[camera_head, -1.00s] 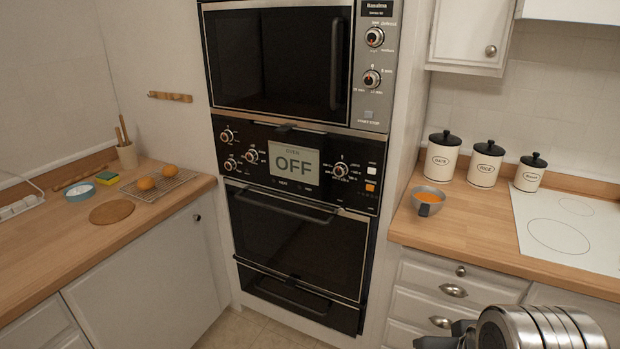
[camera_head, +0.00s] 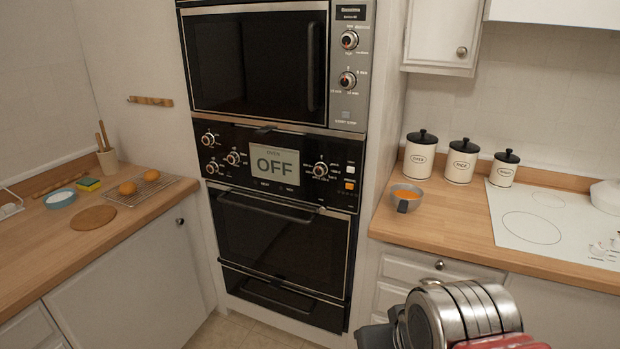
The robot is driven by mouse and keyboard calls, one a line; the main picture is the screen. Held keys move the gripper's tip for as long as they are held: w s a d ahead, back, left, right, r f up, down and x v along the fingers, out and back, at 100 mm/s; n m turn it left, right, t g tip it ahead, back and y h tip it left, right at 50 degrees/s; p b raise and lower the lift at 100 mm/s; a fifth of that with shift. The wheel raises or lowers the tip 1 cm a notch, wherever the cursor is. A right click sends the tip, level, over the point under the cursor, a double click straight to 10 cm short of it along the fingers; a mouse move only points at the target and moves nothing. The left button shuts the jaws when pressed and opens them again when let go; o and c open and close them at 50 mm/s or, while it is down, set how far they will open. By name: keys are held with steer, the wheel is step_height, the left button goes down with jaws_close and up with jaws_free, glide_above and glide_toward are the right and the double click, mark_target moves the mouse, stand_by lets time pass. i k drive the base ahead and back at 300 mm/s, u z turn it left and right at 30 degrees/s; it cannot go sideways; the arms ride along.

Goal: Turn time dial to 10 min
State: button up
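The upper oven (camera_head: 258,60) has a silver control panel on its right side with two round dials. The lower dial (camera_head: 347,80) has small minute markings around it and a bit of red near its top; it looks like the time dial. Its exact pointer setting is too small to read. The upper dial (camera_head: 349,40) sits above it. My arm's silver and red end shows at the bottom right, with a dark part (camera_head: 377,333) at its left side that may be my gripper. It is far below the dials and touches nothing. Its fingers cannot be made out.
The lower oven's black panel has several knobs and a display (camera_head: 275,164) reading OFF. The right counter holds a cup of orange contents (camera_head: 406,197), canisters (camera_head: 461,161) and a hob (camera_head: 545,220). Handles (camera_head: 268,206) stick out from the lower oven. Space before the ovens looks free.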

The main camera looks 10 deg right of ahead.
mark_target(347, 80)
steer(key=z, duration=0.05)
steer(key=i, duration=1)
steer(key=u, duration=0.05)
